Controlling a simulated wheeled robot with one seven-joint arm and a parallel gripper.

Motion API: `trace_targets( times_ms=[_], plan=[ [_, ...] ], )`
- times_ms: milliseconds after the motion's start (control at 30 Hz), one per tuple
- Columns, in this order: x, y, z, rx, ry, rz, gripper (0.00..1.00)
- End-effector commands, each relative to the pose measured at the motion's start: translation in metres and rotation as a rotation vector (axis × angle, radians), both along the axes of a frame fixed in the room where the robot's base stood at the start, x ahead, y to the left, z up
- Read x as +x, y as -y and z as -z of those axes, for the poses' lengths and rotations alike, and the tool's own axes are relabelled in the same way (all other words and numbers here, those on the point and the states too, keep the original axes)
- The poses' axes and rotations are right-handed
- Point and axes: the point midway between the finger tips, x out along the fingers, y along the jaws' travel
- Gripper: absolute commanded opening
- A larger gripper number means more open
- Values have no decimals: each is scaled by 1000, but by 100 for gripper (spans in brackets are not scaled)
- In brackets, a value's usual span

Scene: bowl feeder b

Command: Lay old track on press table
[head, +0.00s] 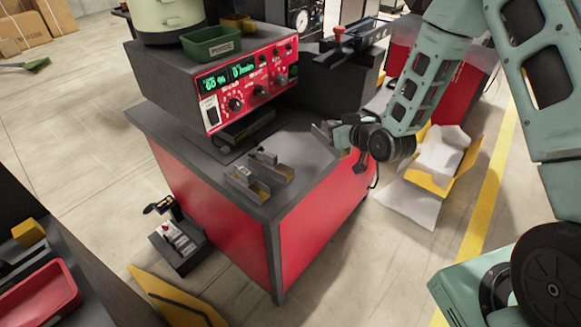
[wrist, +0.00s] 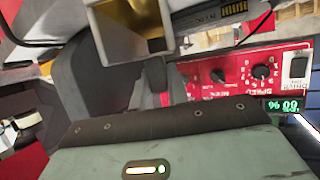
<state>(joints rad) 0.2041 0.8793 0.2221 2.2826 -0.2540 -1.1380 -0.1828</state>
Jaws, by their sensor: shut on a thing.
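My gripper (head: 343,133) is over the right part of the dark tabletop (head: 310,160) of the red cabinet. It is shut on a grey metal piece, which appears to be the track (head: 323,133); in the wrist view the track (wrist: 103,40) shows as an open-ended channel with a tan inside. In the head view the piece is small and partly hidden by the gripper. I cannot tell whether it touches the tabletop. Two small metal holders (head: 246,187) with yellowish insides stand side by side near the tabletop's front corner, left of the gripper.
The control box (head: 165,85) with a lit red panel stands at the back of the tabletop, bearing a green tray (head: 211,43) and a cream bowl (head: 170,16). A dark machine (head: 340,70) stands behind. A red tray (head: 38,300) is at lower left. The tabletop's front right is clear.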

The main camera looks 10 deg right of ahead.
Motion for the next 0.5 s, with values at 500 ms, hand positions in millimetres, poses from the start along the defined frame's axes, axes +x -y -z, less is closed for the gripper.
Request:
trace_targets(
  times_ms=[500],
  plan=[
    [52,-65,-18,-6,8,-351,0]
  ],
)
